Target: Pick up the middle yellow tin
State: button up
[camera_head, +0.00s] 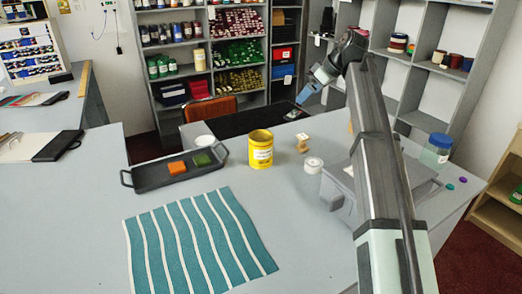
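One yellow tin (260,150) stands upright on the grey counter, near the middle of the view. It has a pale label and its top looks open. I see no other yellow tins beside it on the counter. My arm rises from the lower right and bends over at the top. My gripper (303,101) hangs behind and to the right of the tin, apart from it, over a dark surface. Its fingers are too small to tell whether they are open or shut.
A dark tray (140,180) with an orange and a green block is left of the tin. A white-lidded jar (313,165) and a small wooden piece (303,143) are to its right. A striped teal cloth (195,245) lies in front. A grey bin (338,190) stands beside my arm.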

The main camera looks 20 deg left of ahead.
aim_at(260, 142)
jog(key=s+a+f+h, duration=0.1)
jog(key=s+a, duration=0.2)
jog(key=s+a+f+n+g+h, duration=0.1)
jog(key=s+a, duration=0.3)
jog(key=s+a+f+g+h, duration=0.1)
jog(key=s+a, duration=0.2)
jog(key=a, duration=0.1)
jog(key=shift+s+f, duration=0.2)
jog(key=shift+f, duration=0.2)
jog(key=x, duration=1.3)
jog(key=shift+f, duration=0.3)
jog(key=c, duration=1.2)
